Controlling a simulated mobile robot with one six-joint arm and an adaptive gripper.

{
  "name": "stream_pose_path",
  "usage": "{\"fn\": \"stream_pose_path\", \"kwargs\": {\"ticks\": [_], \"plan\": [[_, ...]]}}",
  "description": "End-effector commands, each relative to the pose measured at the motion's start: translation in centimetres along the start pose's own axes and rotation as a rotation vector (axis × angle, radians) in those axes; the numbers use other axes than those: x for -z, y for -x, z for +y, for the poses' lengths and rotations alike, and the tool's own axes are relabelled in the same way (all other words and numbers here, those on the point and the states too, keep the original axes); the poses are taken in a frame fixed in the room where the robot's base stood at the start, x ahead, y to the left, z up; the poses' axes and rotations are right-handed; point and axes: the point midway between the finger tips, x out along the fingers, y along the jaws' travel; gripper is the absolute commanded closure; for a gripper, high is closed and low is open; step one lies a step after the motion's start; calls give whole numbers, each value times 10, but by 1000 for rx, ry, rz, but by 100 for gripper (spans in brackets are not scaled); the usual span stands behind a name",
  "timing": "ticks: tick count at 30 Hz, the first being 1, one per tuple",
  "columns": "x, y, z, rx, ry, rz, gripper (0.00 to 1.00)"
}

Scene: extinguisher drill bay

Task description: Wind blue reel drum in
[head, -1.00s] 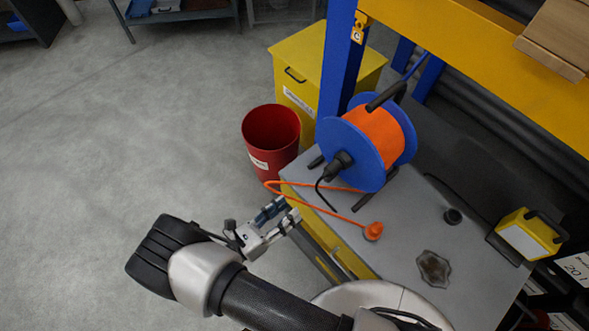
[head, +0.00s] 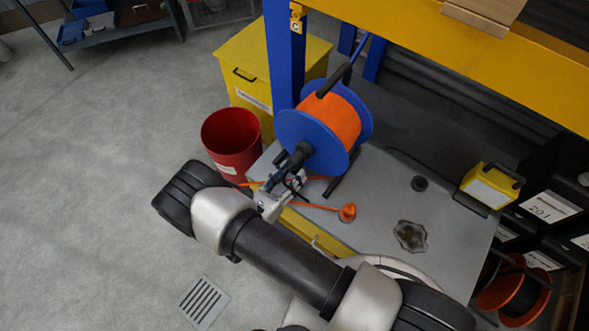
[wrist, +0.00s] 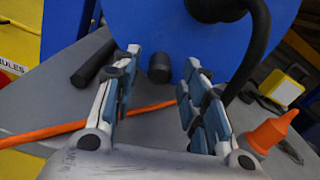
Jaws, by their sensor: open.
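The blue reel drum (head: 305,140) stands on the grey bench top, wound with orange cable (head: 341,117). In the wrist view the blue flange (wrist: 160,20) fills the top middle. A short black knob (wrist: 159,69) shows against it, between my fingertips in the picture; I cannot tell whether they touch it. My gripper (head: 286,183) is open, close in front of the drum's lower near side. A loose orange cable runs under the fingers to an orange plug (head: 347,212).
A blue post (head: 284,60), yellow bin (head: 250,70) and red bucket (head: 231,140) stand close by.

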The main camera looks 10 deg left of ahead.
Motion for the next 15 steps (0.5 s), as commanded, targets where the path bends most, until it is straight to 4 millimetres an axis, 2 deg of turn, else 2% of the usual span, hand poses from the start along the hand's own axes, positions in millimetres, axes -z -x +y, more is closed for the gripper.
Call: {"fn": "stream_pose_path", "kwargs": {"ticks": [3, 6, 15], "plan": [[0, -15, 0, 2, 0, 0, 60], [0, -22, 0, 1, -1, 0, 60], [-1, -24, 0, -1, -1, -1, 60]]}}
